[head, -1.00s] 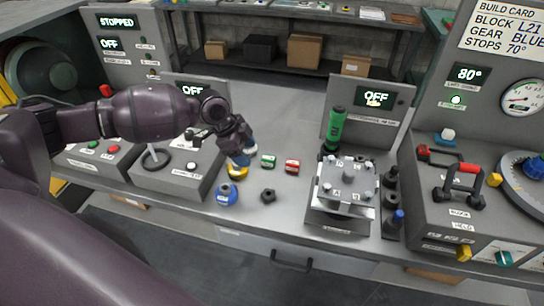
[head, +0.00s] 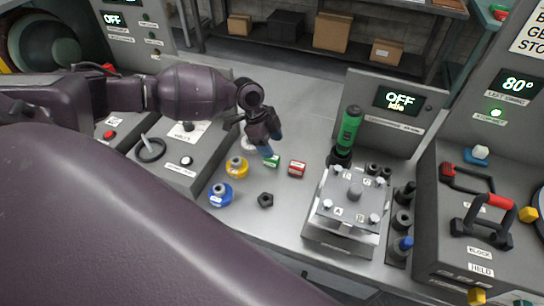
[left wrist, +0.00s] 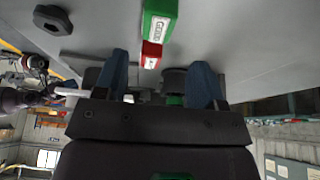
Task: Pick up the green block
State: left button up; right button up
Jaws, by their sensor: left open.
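The green block (head: 272,161) lies on the grey bench, partly hidden by my left gripper in the head view. In the left wrist view the green block (left wrist: 160,18) shows a white label and lies beyond the fingertips, not between them. My left gripper (head: 268,147) is right by the block, with blue fingers pointing down. In the left wrist view its fingers (left wrist: 161,62) are apart with nothing held. My right gripper is not in view.
A red block (head: 297,169) lies just right of the green one. A yellow part (head: 237,167), a blue part (head: 221,195) and a dark nut (head: 265,200) stand nearby. A metal fixture (head: 345,205) and a green-handled tool (head: 349,128) are to the right.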

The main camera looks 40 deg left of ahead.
pick_arm(q)
jog(key=shift+d+f, duration=0.15)
jog(key=shift+f, duration=0.25)
jog(key=x, duration=0.4)
jog(key=shift+s+f, duration=0.2)
jog(key=shift+f, duration=0.15)
jog(key=c, duration=1)
jog(key=shift+r, duration=0.5)
notch_tip(320, 180, up, 9)
notch_tip(320, 180, up, 10)
jog(key=p, duration=0.1)
send_over(276, 158)
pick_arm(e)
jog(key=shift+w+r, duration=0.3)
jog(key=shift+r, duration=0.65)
